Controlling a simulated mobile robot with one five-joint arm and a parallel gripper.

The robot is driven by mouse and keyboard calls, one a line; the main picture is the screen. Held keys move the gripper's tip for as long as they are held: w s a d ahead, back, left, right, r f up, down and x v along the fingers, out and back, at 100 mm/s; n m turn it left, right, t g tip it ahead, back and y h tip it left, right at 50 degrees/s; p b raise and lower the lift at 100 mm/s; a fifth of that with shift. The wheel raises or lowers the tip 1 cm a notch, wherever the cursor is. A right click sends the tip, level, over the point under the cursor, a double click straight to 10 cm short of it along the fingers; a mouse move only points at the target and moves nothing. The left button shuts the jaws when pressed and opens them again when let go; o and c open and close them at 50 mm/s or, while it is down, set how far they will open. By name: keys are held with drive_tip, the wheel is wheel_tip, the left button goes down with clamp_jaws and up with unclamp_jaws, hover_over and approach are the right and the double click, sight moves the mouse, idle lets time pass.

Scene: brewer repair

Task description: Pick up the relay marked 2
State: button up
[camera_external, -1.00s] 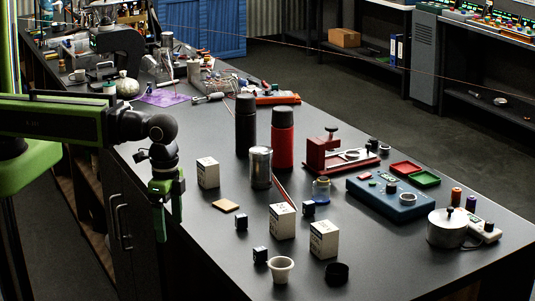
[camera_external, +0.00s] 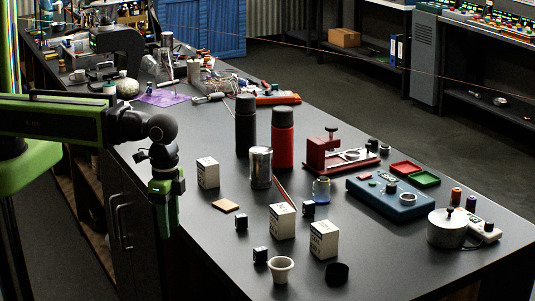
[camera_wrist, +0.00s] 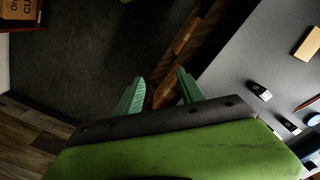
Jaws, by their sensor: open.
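Several small dark blue blocks with white label faces, which look like relays, stand on the dark workbench (camera_external: 385,232). One relay-like block (camera_external: 241,222) is near the middle front, another (camera_external: 260,255) is closer to the front edge beside a white cup, and a third (camera_external: 308,209) is by a glass jar. Their numbers are too small to read. In the wrist view, a dark block (camera_wrist: 259,90) lies on the bench at right. My gripper (camera_external: 168,212) points down beside the bench's left edge. In the wrist view its green fingers (camera_wrist: 160,76) are apart, with nothing between them.
White boxes (camera_external: 282,221), a white cup (camera_external: 281,269), a black ring (camera_external: 336,273) and a tan pad (camera_external: 225,205) stand around the blocks. A metal can (camera_external: 260,167) and tall black (camera_external: 245,125) and red (camera_external: 282,138) flasks stand behind. Bare bench lies left of the blocks.

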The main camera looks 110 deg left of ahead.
drive_tip(key=n+t+y+p, duration=0.1)
drive_tip(key=n+p, duration=0.8)
approach(260, 248)
wheel_tip(260, 248, down, 5)
drive_tip(key=b, duration=1.2)
drive_tip(key=shift+w+f, duration=0.1)
drive_tip(key=shift+f, duration=0.1)
drive_tip(key=f+b, duration=0.5)
drive_tip(key=shift+w+a+f, duration=0.15)
drive_tip(key=shift+w+a, duration=0.25)
clamp_jaws()
